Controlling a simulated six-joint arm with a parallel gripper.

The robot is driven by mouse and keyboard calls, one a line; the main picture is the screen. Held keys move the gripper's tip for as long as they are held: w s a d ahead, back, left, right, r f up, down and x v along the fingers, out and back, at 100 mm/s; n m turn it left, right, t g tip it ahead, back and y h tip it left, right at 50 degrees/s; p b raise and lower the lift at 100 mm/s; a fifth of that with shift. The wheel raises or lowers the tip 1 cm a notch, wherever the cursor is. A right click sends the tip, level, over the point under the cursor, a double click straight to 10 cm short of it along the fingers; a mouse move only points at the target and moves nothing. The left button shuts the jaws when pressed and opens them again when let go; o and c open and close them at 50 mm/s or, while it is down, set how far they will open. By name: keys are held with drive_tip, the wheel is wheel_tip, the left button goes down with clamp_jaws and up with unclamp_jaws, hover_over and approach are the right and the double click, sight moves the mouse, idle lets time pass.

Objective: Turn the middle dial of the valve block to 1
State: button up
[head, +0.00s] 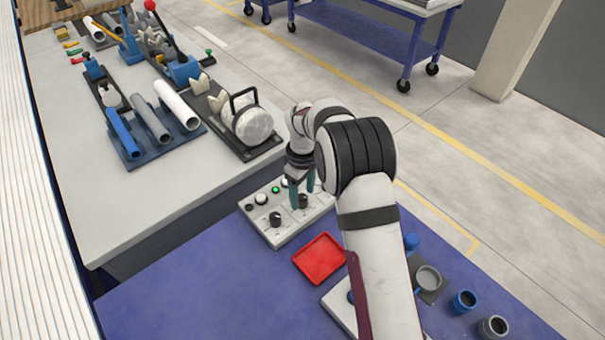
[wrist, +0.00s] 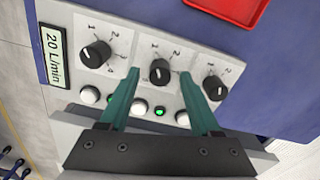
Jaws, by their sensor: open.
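The valve block (wrist: 125,50) is a pale grey panel with three black dials on white plates, and it also shows in the head view (head: 284,234). The middle dial (wrist: 159,72) has the labels 1 and 2 beyond it; I cannot tell surely which its pointer faces. My gripper (wrist: 160,76) is open, with a teal finger on each side of the middle dial in the wrist view and a gap on both sides. In the head view my gripper (head: 302,190) points down over the block, close to the middle dial (head: 303,202). Contact is not visible.
Beside the middle dial are a four-position dial (wrist: 95,54) and another dial (wrist: 215,88). White buttons and green lights (wrist: 159,112) lie below. A red tray (head: 320,258) is near the block on the blue table. A grey bench (head: 150,195) holds pipes.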

sight(303, 197)
wheel_tip(303, 197, up, 14)
idle(0.4)
drive_tip(key=s+d+r+m, duration=0.5)
drive_tip(key=s+d+r, duration=0.1)
drive_tip(key=s, duration=0.3)
drive_tip(key=s+d+f+m+y, duration=0.1)
drive_tip(key=s+m, duration=0.5)
drive_tip(key=s, duration=0.6)
drive_tip(key=s+d+f+m, duration=0.2)
drive_tip(key=s+m, duration=0.4)
drive_tip(key=s, duration=0.7)
drive_tip(key=shift+d+f+y, duration=0.25)
drive_tip(key=shift+d+y, duration=0.15)
drive_tip(key=shift+d, duration=0.5)
